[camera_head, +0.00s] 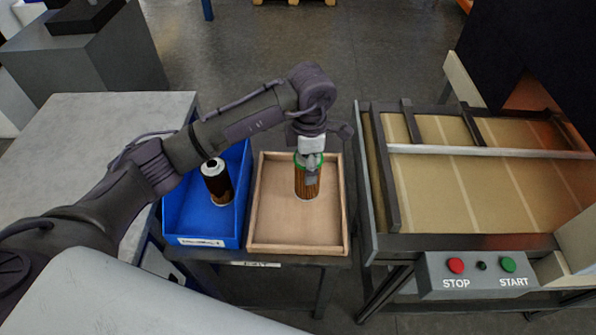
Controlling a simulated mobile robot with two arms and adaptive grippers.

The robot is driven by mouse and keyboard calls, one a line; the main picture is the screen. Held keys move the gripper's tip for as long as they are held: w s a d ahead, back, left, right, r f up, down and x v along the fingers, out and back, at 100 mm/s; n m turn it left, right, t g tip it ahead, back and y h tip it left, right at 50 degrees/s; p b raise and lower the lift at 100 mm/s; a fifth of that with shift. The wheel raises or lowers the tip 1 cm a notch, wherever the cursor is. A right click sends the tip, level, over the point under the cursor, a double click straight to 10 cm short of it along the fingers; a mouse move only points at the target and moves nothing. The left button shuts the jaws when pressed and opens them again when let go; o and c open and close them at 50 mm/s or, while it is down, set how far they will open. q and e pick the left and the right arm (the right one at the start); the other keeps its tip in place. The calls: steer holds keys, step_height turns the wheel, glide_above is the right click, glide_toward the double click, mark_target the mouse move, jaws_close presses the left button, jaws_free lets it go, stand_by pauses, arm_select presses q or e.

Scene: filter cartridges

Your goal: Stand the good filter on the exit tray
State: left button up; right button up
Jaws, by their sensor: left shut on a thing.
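My left arm reaches in from the left, and its gripper (312,172) points down over the wooden exit tray (298,249). The gripper is shut on the good filter (303,188), an upright cylinder with orange-brown pleats and a green top ring. The filter is inside the tray's outline, toward the back right. I cannot tell whether its base touches the tray floor. The gripper and wrist hide part of the filter's top. My right gripper is not in view.
A grey table (75,130) is at the left. A conveyor (450,180) with a STOP and START box (480,277) stands at the right. The tray's front half is clear.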

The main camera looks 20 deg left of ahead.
mark_target(299, 178)
arm_select(q)
steer(key=shift+s+a+f, duration=0.1)
steer(key=shift+a+f, duration=0.15)
steer(key=shift+a, duration=0.25)
steer(key=shift+s+a+f, duration=0.1)
steer(key=shift+a+f, duration=0.15)
steer(key=shift+a, duration=0.2)
step_height(299, 178, down, 4)
steer(key=shift+r+p, duration=0.2)
steer(key=shift+p, duration=0.75)
steer(key=shift+f, duration=0.3)
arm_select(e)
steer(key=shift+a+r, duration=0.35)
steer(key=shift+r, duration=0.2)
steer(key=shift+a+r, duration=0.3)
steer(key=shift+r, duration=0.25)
arm_select(q)
steer(key=shift+w+f, duration=0.1)
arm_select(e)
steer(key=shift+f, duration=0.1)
arm_select(q)
steer(key=shift+f+b, duration=0.15)
steer(key=shift+b, duration=0.2)
steer(key=o, duration=1.2)
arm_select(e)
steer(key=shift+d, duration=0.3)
